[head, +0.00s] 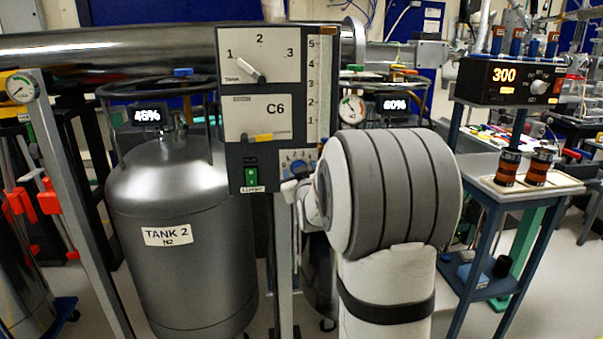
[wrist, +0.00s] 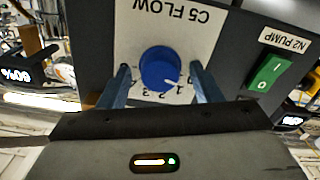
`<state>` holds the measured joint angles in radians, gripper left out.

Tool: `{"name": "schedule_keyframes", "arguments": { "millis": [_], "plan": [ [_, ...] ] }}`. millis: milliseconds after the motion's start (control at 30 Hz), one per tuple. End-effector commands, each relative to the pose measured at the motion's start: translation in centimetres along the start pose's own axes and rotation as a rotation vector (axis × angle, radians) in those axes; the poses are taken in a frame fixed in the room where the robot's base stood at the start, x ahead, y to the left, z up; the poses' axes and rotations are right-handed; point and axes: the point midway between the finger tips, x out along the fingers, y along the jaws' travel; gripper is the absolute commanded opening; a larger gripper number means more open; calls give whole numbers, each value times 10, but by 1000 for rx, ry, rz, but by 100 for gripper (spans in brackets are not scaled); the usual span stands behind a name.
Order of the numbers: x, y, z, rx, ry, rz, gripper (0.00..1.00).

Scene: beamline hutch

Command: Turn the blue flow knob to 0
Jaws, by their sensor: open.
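The blue flow knob (wrist: 160,68) sits on a white plate labelled C5 FLOW (wrist: 150,18), which appears upside down in the wrist view. A white pointer line on the knob points to the lower right in that view. Some scale digits show below the knob, but the 0 mark is not clearly readable. My gripper (wrist: 160,75) is open, with one finger on each side of the knob; gaps show between fingers and knob. In the head view, the knob area (head: 297,160) is partly hidden by my arm, and my gripper (head: 298,190) is at the panel's lower right.
A green N2 pump switch (wrist: 269,74) is beside the knob on the same panel; it also shows in the head view (head: 251,174). Above are a tank selector (head: 250,70) and a C6 slider (head: 257,138). TANK 2 (head: 180,200) stands left; a cart (head: 485,185) stands right.

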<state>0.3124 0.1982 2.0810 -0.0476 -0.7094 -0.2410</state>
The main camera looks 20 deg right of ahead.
Motion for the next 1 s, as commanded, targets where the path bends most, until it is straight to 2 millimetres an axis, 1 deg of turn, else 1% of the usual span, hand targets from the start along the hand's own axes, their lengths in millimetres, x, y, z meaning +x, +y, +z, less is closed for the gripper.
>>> {"name": "schedule_keyframes", "arguments": {
  "millis": [167, 267, 500, 600, 700, 800, 1000],
  "plan": [
    [-2, 0, 0, 0, 0, 0, 59],
    [-11, 0, 0, 0, 0, 0, 59],
    [-52, 0, 0, 0, 0, 0, 59],
    [-66, 0, -1, 0, 1, 0, 59],
    [-75, 0, 0, 0, 1, 0, 59],
    [-79, 0, 0, 0, -1, 0, 59],
    [-79, 0, 0, 0, -1, 0, 59]
  ]
}}
